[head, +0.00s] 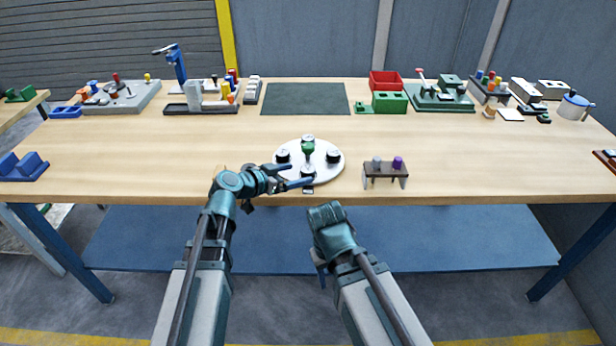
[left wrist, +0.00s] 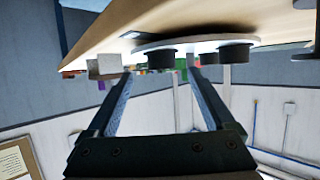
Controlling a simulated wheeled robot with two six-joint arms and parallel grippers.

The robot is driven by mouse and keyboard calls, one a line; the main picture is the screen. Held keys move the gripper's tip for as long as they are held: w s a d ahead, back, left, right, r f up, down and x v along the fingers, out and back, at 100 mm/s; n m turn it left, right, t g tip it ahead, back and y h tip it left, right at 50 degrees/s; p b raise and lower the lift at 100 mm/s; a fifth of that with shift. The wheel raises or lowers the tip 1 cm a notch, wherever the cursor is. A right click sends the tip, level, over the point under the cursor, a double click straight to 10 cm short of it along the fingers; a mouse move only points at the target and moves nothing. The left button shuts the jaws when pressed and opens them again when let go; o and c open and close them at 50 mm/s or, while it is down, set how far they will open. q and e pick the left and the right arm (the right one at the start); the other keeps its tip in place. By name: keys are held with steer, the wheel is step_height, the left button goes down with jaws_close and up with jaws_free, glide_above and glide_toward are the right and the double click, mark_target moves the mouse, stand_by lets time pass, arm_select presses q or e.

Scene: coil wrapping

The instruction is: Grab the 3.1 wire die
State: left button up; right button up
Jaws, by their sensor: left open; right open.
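A round white plate (head: 328,153) near the table's front edge holds several black dies with pale tops around a green-topped post (head: 308,147). The front die (head: 308,172) is nearest my left gripper (head: 301,174); others sit at left (head: 283,156), right (head: 333,156) and back (head: 308,139). No size marking is readable, so I cannot tell which is 3.1. My left gripper is open and empty, its fingertips just left of the front die. The left wrist view is upside down and shows a black die (left wrist: 161,59) beyond the open fingers. My right gripper (head: 319,272) is open below the table edge.
A blue holder (head: 22,167) lies far left. Fixtures and bins line the back, including a red bin (head: 385,81).

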mark_target(307, 169)
arm_select(q)
steer(key=shift+r+b+x, duration=0.1)
steer(key=shift+b+x, duration=0.3)
steer(key=shift+x, duration=1.1)
steer(key=shift+r+b+x, duration=0.15)
steer(key=shift+b+x, duration=0.2)
steer(key=shift+x, duration=1.15)
steer(key=shift+w, duration=0.15)
jaws_close()
